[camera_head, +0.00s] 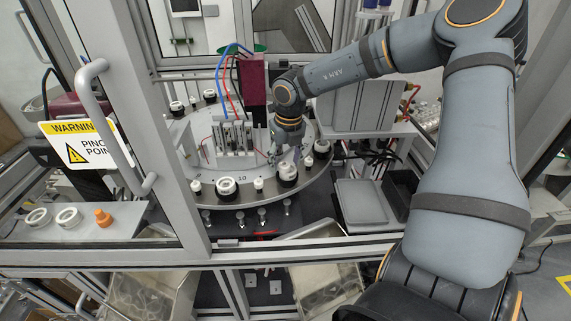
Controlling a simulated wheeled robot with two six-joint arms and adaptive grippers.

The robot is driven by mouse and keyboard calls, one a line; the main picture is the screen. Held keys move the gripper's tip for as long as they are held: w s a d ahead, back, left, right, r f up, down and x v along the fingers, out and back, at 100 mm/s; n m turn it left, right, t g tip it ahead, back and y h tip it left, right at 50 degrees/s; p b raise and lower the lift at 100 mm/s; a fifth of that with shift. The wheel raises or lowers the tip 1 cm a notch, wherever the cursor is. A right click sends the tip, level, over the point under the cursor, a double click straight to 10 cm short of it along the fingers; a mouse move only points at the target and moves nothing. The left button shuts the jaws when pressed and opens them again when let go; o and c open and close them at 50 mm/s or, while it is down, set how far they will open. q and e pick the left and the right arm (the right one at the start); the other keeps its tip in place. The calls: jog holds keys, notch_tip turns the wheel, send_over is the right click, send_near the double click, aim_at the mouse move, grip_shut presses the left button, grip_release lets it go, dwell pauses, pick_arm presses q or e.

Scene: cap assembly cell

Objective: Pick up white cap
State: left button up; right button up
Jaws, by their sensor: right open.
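Several small white caps stand on the round turntable (205,203), spaced along its front rim. One white cap (258,183) stands in front, left of my right gripper. Another white cap (308,160) stands to its right, and one more (196,186) is further left. A white piece in a black ring (288,172) sits between the first two. My right gripper (285,156) hangs point-down over the turntable, just behind that ringed piece. It is open and looks empty; its fingertips are small and partly blurred. Which cap is meant, I cannot tell. My left gripper is out of view.
A dark red block (252,88) with blue and red hoses stands behind the turntable. A framed door with a handle (95,85) is at left. White rings (68,218) and an orange part (103,217) lie on a left shelf. A grey tray (361,200) sits right.

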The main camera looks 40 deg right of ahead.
jog(key=shift+a+r, duration=0.2)
jog(key=shift+a, duration=0.05)
jog(key=c, duration=0.5)
jog(key=shift+s, duration=0.1)
jog(key=shift+c, duration=1.4)
